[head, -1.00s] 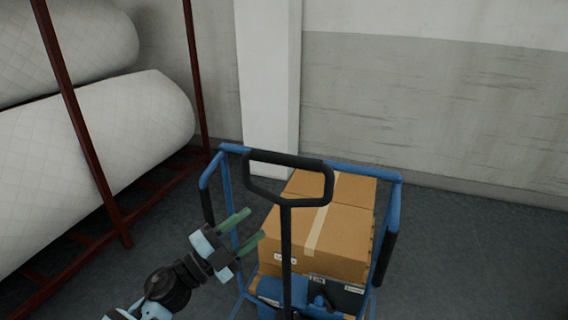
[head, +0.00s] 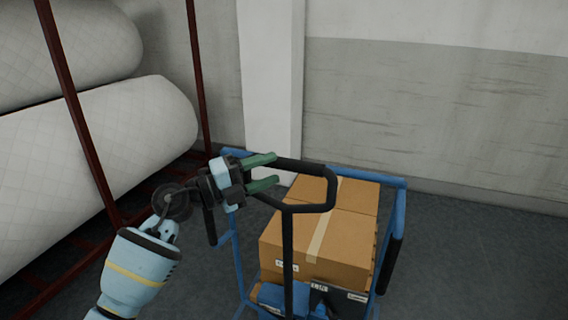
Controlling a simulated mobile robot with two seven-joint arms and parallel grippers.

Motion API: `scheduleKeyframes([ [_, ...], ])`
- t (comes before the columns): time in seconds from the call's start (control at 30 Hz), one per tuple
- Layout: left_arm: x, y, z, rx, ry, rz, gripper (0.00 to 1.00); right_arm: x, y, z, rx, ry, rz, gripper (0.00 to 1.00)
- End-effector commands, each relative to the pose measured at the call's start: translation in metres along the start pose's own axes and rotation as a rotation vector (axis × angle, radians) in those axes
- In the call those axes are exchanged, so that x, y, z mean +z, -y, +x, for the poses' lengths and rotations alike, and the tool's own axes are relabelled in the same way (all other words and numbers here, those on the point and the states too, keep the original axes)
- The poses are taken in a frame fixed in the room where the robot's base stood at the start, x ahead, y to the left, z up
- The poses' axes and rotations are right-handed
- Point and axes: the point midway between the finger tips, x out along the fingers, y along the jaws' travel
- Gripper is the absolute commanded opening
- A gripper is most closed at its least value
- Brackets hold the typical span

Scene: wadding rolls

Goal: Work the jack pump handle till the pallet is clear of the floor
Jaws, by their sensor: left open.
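The black loop handle of the jack (head: 328,188) stands upright in the middle of the head view, on a dark shaft (head: 288,250) that runs down to the blue jack body (head: 272,295). My left gripper (head: 268,171) is open at the left side of the loop, its green fingers pointing right. The fingers overlap the handle's left part in the picture; I cannot tell whether they touch it. Cardboard boxes (head: 345,245) sit behind the handle on the load. The pallet's underside and its gap to the floor are hidden. My right gripper is not in view.
A blue frame with black grips (head: 392,215) surrounds the boxes. A rust-red rack (head: 85,140) with large white wadding rolls (head: 130,130) stands at the left. A white pillar (head: 270,80) and grey wall are behind. Floor is open at the right (head: 480,260).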

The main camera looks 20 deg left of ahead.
Motion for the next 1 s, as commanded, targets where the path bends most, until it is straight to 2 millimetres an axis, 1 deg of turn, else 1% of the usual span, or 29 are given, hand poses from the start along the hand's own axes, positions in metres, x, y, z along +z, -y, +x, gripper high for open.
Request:
scheduleKeyframes([
  [0.03,0.000,0.003,0.009,-0.004,0.000,0.000,0.47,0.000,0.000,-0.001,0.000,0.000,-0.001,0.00],
  [0.1,0.000,0.003,0.020,-0.004,-0.001,-0.001,0.47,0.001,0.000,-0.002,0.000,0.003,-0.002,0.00],
  [0.3,0.000,0.001,0.040,-0.002,0.001,-0.001,0.47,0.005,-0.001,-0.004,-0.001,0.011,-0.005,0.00],
  [0.43,0.000,0.000,0.045,-0.001,0.000,0.000,0.47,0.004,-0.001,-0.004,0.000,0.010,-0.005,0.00],
  [0.67,0.000,0.000,0.046,0.000,0.000,0.000,0.47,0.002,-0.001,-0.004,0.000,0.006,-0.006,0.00],
  [0.77,0.000,0.000,0.046,0.000,0.000,0.000,0.36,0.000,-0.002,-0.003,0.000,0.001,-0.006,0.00],
  [1.0,0.000,0.000,0.045,0.000,0.000,0.000,0.05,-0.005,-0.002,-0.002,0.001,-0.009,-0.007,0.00],
])
